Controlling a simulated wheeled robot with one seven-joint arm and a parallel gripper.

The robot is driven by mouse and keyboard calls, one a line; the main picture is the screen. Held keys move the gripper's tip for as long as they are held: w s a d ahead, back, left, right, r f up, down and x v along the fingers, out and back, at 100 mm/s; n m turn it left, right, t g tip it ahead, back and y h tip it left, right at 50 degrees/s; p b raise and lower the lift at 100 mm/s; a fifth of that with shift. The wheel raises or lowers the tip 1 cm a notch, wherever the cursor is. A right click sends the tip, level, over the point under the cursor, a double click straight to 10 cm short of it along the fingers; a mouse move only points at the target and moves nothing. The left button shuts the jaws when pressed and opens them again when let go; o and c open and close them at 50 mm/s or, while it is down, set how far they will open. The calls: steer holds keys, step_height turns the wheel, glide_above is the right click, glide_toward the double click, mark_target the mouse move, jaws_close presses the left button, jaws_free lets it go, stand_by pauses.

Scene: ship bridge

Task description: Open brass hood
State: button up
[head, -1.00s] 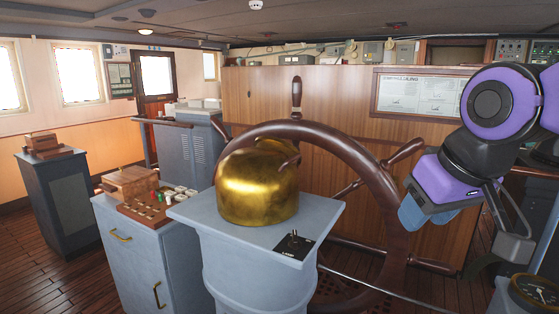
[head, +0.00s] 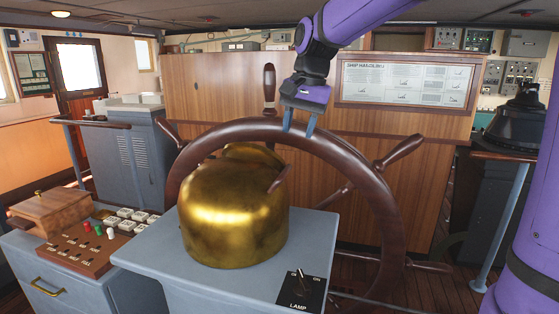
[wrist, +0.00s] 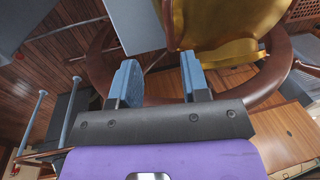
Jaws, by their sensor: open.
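The brass hood (head: 235,210) is a rounded golden dome on top of a blue-grey pedestal (head: 150,255). A darker opening or recess shows at its upper back, beside the wheel. My gripper (head: 299,128) is above and to the right of the hood, pointing down near the top of the wheel rim. Its two blue fingers are apart with nothing between them. In the wrist view the open fingers (wrist: 160,82) show with part of the brass hood (wrist: 225,25) just beyond the right finger. Whether the gripper touches the wheel cannot be told.
The dark wooden ship's wheel (head: 375,190) stands close behind the hood, with spokes sticking out. A lamp switch plate (head: 300,290) is at the pedestal's front right. A button console (head: 90,240) stands at left. A wooden panel (head: 210,85) with a notice is behind.

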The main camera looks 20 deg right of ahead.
mark_target(285, 171)
steer(key=w+f, duration=0.1)
steer(key=f, duration=0.2)
steer(key=w+a+f, duration=0.1)
steer(key=f, duration=0.3)
steer(key=w+a+f, duration=0.1)
steer(key=f, duration=0.3)
steer(key=shift+w, duration=0.1)
steer(key=shift+d+r, duration=0.1)
jaws_close()
